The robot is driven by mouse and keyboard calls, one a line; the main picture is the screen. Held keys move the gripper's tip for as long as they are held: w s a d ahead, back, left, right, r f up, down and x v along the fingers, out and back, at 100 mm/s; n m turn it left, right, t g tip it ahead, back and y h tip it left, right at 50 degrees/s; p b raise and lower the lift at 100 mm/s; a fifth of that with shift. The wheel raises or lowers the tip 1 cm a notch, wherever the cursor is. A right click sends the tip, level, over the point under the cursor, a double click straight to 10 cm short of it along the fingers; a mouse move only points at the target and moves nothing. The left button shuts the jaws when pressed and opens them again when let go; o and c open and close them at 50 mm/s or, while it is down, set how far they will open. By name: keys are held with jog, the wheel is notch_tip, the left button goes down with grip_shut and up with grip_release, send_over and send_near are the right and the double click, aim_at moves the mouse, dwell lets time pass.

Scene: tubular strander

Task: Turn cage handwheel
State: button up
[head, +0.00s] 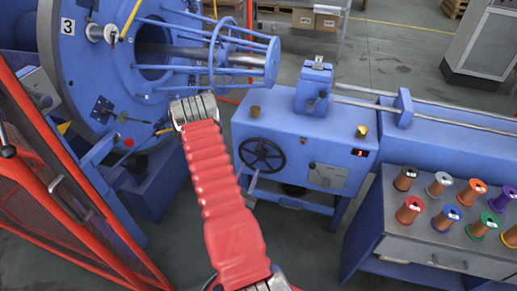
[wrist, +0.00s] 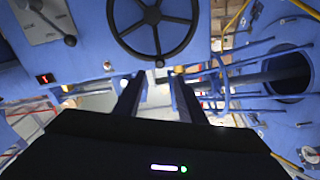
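The cage handwheel, a black spoked wheel, is on the front of the blue machine housing in the head view (head: 262,155). It also shows at the top of the wrist view (wrist: 152,22), where the picture appears upside down. A small knob (wrist: 160,63) sits at its rim there. My gripper (wrist: 158,92) has its two dark fingers apart with nothing seen between them. In the wrist view the fingertips lie just below the wheel's image, and no contact shows. In the head view my red-sleeved arm ends left of the wheel; the fingers are not visible.
The large blue cage disc (head: 88,70) with its rods stands left of the housing. A lever panel (head: 328,177) is right of the wheel. A red mesh guard (head: 50,225) is at the left. A spool bench (head: 440,255) is at the right. Floor shows between them.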

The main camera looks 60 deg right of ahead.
aim_at(257, 151)
jog(key=d, duration=0.4)
jog(key=w+d, duration=0.1)
jog(key=d, duration=0.4)
jog(key=w+d, duration=0.1)
jog(key=d, duration=0.3)
jog(key=shift+w+d, duration=0.1)
jog(key=shift+d, duration=0.2)
jog(key=shift+c, duration=0.6)
grip_shut()
